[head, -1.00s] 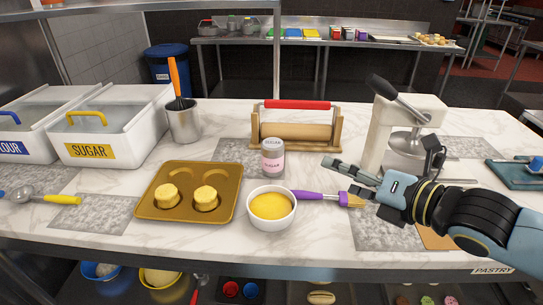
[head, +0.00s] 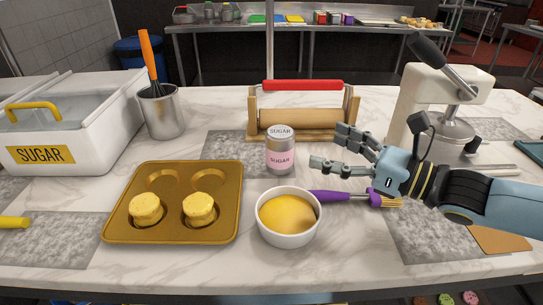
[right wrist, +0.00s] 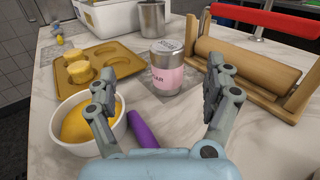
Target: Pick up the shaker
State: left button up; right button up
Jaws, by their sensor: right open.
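The shaker (head: 280,152) is a small metal-topped jar with a pink "SUGAR" label. It stands upright on the counter, between the muffin tin and my right gripper in the head view. My right gripper (head: 329,150) is open and empty just to the right of the shaker, its fingers pointing toward it and apart from it. In the right wrist view the shaker (right wrist: 167,68) stands ahead, between the two spread fingers (right wrist: 160,95) and beyond their tips. My left gripper is not in view.
A white bowl of yellow filling (head: 289,218) and a purple-handled brush (head: 335,196) lie in front of the shaker. A muffin tin (head: 120,222) is at left, a rolling-pin stand (head: 345,115) behind, a white press (head: 402,110) at right. A whisk pot (head: 162,112) stands back left.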

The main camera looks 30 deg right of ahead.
aim_at(293, 139)
jog(key=w+b, duration=0.2)
jog(key=w+a+f+b, duration=0.2)
jog(key=w+b, duration=0.1)
jog(key=shift+w+b, duration=0.3)
jog(key=shift+w+r, duration=0.2)
jog(key=shift+w, duration=0.1)
jog(key=shift+w+a+f+b, duration=0.15)
jog(key=shift+w+b, duration=0.2)
jog(key=shift+b, duration=0.35)
jog(key=shift+w, duration=0.8)
jog(key=shift+w+a, duration=0.1)
jog(key=shift+w, duration=0.2)
jog(key=shift+w+a+p, duration=0.25)
jog(key=shift+w+p, duration=0.45)
jog(key=shift+p, duration=0.2)
jog(key=shift+w+a+f, duration=0.15)
jog(key=shift+w+a, duration=0.1)
jog(key=shift+w, duration=0.15)
jog(key=shift+c, duration=0.4)
